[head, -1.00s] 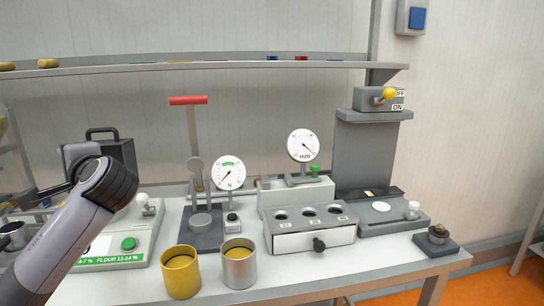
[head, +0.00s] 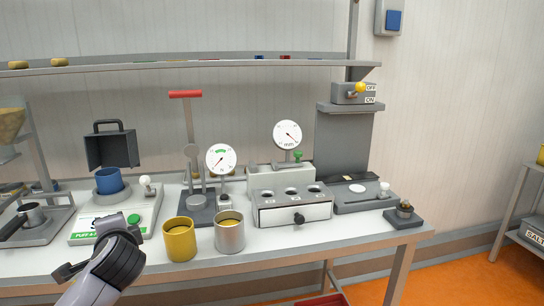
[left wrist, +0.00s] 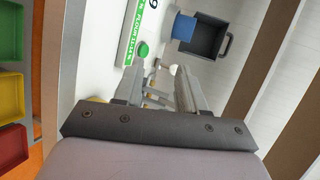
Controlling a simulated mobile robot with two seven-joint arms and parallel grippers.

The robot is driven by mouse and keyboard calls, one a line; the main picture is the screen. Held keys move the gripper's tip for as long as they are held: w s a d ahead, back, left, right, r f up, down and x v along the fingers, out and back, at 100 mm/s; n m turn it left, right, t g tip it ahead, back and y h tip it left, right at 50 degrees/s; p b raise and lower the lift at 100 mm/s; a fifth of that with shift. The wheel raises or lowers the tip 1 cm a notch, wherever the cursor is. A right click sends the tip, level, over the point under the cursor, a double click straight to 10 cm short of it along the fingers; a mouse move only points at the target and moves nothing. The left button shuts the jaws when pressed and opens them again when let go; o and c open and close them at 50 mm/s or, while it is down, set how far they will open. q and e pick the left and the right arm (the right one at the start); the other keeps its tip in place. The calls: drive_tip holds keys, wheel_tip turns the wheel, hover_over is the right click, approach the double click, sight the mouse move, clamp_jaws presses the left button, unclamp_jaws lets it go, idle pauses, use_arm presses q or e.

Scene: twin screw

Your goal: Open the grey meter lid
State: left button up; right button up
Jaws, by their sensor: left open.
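The grey meter lid (head: 111,150) stands raised at the back of the white meter (head: 88,236), its hollow side facing forward and its handle on top. A blue cup (head: 109,181) sits on the meter in front of the lid. The lid also shows in the left wrist view (left wrist: 207,40), beside the blue cup (left wrist: 184,27). My left gripper (head: 66,272) is low in front of the meter, apart from the lid. In the left wrist view its fingers (left wrist: 157,82) are spread with nothing held between them. My right gripper is not in view.
A brass cup (head: 180,240) and a steel cup (head: 229,232) stand near the table's front edge. A red-handled press (head: 187,120) and a drawer box (head: 292,208) stand right of the meter. A portafilter-like tool (head: 32,217) is at left. A shelf (head: 200,68) runs above.

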use_arm(q)
drive_tip(key=s+d+f+h, duration=0.2)
drive_tip(key=d+f, duration=0.1)
drive_tip(key=f, duration=0.4)
drive_tip(key=s+d+f+h, duration=0.2)
drive_tip(key=d+f+h, duration=0.1)
drive_tip(key=f, duration=0.4)
drive_tip(key=s+d+f+n+h, duration=0.2)
drive_tip(key=s+d+f, duration=0.1)
drive_tip(key=s+f, duration=0.3)
drive_tip(key=s+d+f+n+g+h, duration=0.1)
drive_tip(key=s+d+f+h, duration=0.1)
drive_tip(key=s+f, duration=0.5)
drive_tip(key=shift+s+d+f+n+h, duration=0.3)
drive_tip(key=shift+d+n+h, duration=0.1)
drive_tip(key=shift+d, duration=0.4)
drive_tip(key=s+f+n, duration=0.1)
drive_tip(key=s, duration=0.2)
drive_tip(key=s+f+n, duration=0.1)
drive_tip(key=s+n, duration=0.1)
drive_tip(key=s, duration=0.2)
drive_tip(key=s+d+f+n+h, duration=0.1)
drive_tip(key=s, duration=0.2)
drive_tip(key=shift+s+f, duration=0.15)
drive_tip(key=shift+f, duration=0.15)
drive_tip(key=shift+c, duration=1.3)
drive_tip(key=shift+s+n, duration=0.15)
drive_tip(key=shift+n, duration=0.25)
